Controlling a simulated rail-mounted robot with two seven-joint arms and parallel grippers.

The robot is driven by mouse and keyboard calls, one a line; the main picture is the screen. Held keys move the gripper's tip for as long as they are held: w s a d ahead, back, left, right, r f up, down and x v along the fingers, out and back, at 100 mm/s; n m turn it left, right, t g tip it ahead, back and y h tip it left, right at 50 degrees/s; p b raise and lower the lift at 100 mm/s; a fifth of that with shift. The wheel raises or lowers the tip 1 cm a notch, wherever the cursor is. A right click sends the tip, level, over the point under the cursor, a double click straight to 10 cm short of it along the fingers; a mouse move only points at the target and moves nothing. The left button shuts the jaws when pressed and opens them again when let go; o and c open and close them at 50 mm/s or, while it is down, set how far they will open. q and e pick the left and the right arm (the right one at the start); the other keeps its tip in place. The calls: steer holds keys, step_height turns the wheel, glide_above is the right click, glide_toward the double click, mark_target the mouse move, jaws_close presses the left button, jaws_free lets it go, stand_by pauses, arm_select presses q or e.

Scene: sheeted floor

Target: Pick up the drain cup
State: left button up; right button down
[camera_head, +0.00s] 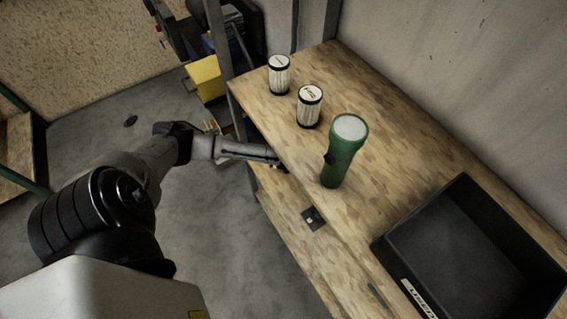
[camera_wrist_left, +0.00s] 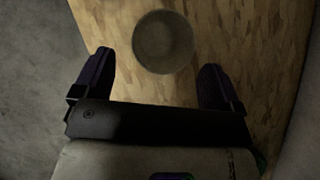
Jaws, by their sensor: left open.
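A round, dull grey cup (camera_wrist_left: 163,32), which looks like the drain cup, shows in the left wrist view on a wooden board. My left gripper (camera_wrist_left: 157,60) is open, with one dark finger on either side of the cup's near part. Gaps show between the fingers and the cup, and nothing is held. In the head view my left arm reaches in to the edge of the wooden shelving, where the upper board hides the gripper's end. The cup cannot be seen in the head view. My right gripper is in neither view.
The upper board (camera_head: 390,165) holds two white-and-black canisters (camera_head: 279,76) (camera_head: 309,108), a green flashlight (camera_head: 345,155) and a black bin (camera_head: 475,255). A lower board (camera_head: 300,240) juts out beneath it. A metal post (camera_head: 219,45) stands near my left arm. Grey floor lies left.

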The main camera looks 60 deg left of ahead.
arm_select(q)
steer(key=shift+b+x, duration=0.8)
steer(key=shift+x, duration=1.45)
steer(key=c, duration=1)
